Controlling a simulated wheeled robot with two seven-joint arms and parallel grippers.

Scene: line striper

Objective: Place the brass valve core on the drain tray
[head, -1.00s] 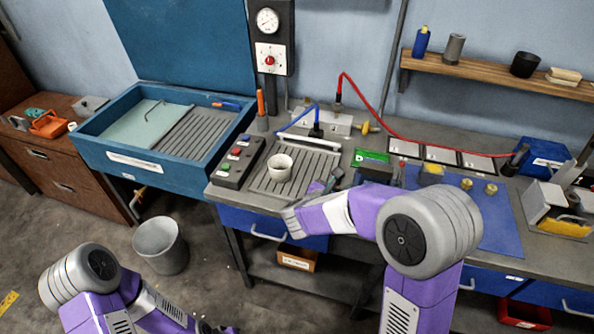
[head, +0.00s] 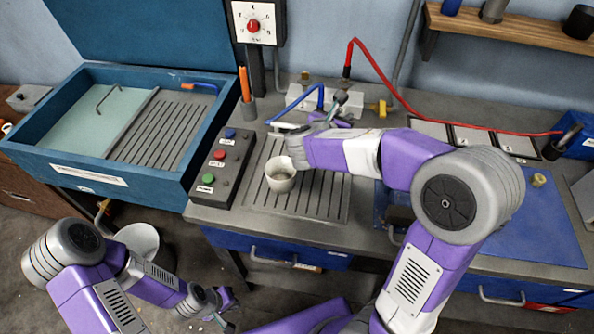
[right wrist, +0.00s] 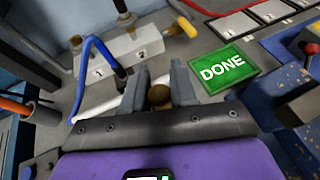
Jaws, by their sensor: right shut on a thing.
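My right gripper (head: 332,112) is over the back of the bench, by the rear edge of a grey ribbed tray (head: 325,200). In the right wrist view it is shut on a small round brass piece, the valve core (right wrist: 159,96), held between its two grey fingers. The core cannot be made out in the head view. A white cup (head: 281,175) stands on the ribbed tray, left of my right forearm. A blue basin (head: 185,82) at left holds another ribbed board (head: 165,125). My left gripper (head: 222,306) is low in front of the bench, empty, its fingers apart.
A button box (head: 222,165) stands left of the tray. A valve block with a blue hose (head: 300,103) is behind it, and a red hose (head: 430,122) runs right. A green DONE sign (right wrist: 222,68) lies nearby. Another brass piece (head: 539,180) is on the blue mat (head: 530,225).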

